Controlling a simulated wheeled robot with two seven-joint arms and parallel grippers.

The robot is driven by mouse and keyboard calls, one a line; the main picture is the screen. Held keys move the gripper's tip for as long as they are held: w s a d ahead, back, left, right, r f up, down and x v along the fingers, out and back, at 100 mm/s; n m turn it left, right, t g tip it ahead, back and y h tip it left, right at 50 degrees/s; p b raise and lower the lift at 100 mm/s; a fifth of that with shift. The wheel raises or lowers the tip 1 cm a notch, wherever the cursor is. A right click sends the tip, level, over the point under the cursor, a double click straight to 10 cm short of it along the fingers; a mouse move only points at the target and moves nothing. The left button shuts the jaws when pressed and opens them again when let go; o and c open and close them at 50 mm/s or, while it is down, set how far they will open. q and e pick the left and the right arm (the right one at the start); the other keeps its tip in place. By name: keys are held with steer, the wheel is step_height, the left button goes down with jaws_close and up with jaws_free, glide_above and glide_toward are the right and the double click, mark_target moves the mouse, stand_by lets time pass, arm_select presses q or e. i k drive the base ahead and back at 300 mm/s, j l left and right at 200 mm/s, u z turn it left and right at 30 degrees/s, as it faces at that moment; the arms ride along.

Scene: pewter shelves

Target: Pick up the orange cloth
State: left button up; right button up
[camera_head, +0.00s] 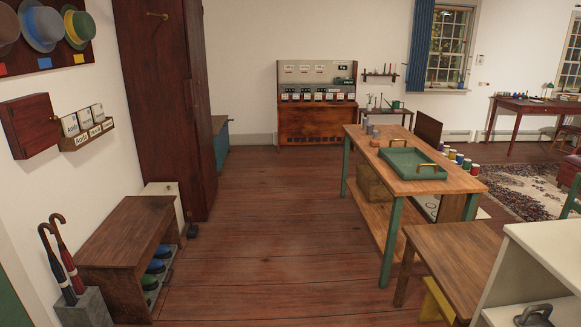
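I cannot make out an orange cloth for certain. A small orange-brown item (375,142) lies near the far left edge of the long wooden table (447,184), beside several small grey-blue pieces; it is too small to tell what it is. Neither of my grippers is in view.
A smaller wooden table (455,255) and a white shelf unit (545,240) stand at the near right. A shoe bench (125,235) and umbrella stand (85,309) are left. The middle floor is clear.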

mark_target(374, 143)
steer(key=i+j, duration=0.1)
steer(key=i, duration=4.2)
steer(key=i+z, duration=0.3)
steer(key=i, duration=0.2)
steer(key=i+j+z, duration=0.25)
steer(key=i, duration=0.2)
steer(key=i+j+z, duration=0.3)
steer(key=i, duration=0.15)
steer(key=i+l, duration=0.05)
steer(key=l, duration=0.05)
